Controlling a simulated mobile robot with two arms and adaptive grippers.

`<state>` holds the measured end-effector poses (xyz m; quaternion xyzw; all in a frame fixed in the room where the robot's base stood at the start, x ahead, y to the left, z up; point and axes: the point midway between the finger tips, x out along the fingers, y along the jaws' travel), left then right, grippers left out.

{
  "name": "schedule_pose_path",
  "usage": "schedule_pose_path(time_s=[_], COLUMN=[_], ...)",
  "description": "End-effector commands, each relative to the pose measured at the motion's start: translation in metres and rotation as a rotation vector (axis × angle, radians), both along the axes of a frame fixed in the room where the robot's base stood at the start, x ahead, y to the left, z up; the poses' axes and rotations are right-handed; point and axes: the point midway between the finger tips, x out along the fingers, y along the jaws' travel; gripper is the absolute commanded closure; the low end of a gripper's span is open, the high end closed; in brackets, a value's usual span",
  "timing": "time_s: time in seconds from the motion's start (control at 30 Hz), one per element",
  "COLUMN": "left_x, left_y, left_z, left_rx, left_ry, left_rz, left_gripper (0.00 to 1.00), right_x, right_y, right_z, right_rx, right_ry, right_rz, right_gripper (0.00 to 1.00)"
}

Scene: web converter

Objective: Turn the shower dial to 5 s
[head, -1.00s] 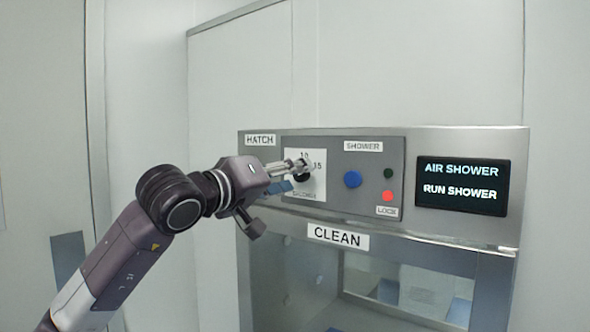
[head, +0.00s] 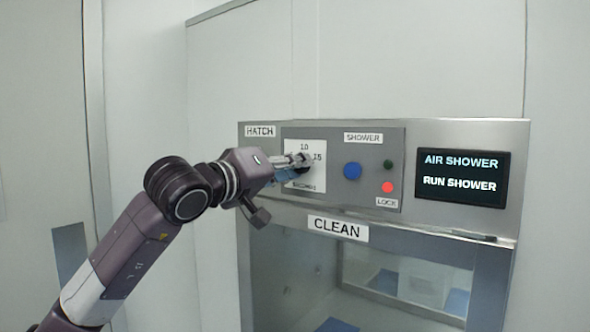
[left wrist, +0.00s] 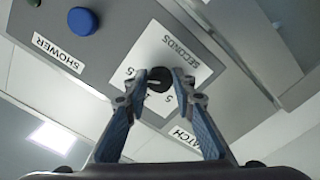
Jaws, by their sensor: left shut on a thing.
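The shower dial is a black knob (left wrist: 159,78) on a white plate (head: 316,183) marked 10, 15 and SECONDS, on the grey hatch panel. My left gripper (head: 302,160) reaches the dial from the left in the head view and hides most of it. In the left wrist view its two blue-padded fingers (left wrist: 160,88) are shut on the knob, one on each side. The 5 mark and the dial's pointer are hidden in the head view, and I cannot tell the setting. My right gripper is in neither view.
Right of the dial are a blue button (head: 352,171), a small dark green lamp (head: 388,164) and a lit red lamp (head: 388,187) above LOCK. A screen (head: 460,178) reads AIR SHOWER, RUN SHOWER. Below the CLEAN label (head: 338,229) is the glazed hatch.

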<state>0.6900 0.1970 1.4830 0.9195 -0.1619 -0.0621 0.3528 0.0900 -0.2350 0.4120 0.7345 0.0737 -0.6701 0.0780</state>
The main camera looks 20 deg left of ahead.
Motion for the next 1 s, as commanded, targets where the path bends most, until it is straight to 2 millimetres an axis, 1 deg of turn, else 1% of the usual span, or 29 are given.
schedule_pose_path(time_s=[0.17,0.37,0.6,1.0], left_x=[0.0,0.0,0.0,0.0], left_y=[0.0,0.0,-0.001,-0.001], left_z=[-0.002,-0.003,-0.003,-0.001], left_rx=[-0.055,-0.184,-0.394,-0.752], left_ry=[0.021,0.066,0.143,0.274], left_rz=[0.001,0.001,0.001,0.001], left_gripper=[1.0,1.0,1.0,1.0], right_x=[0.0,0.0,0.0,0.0], right_y=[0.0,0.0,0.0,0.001], right_z=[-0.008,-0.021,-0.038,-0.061], right_rx=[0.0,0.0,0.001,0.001], right_ry=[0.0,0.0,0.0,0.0], right_rz=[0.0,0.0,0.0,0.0], right_gripper=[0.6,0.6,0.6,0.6])
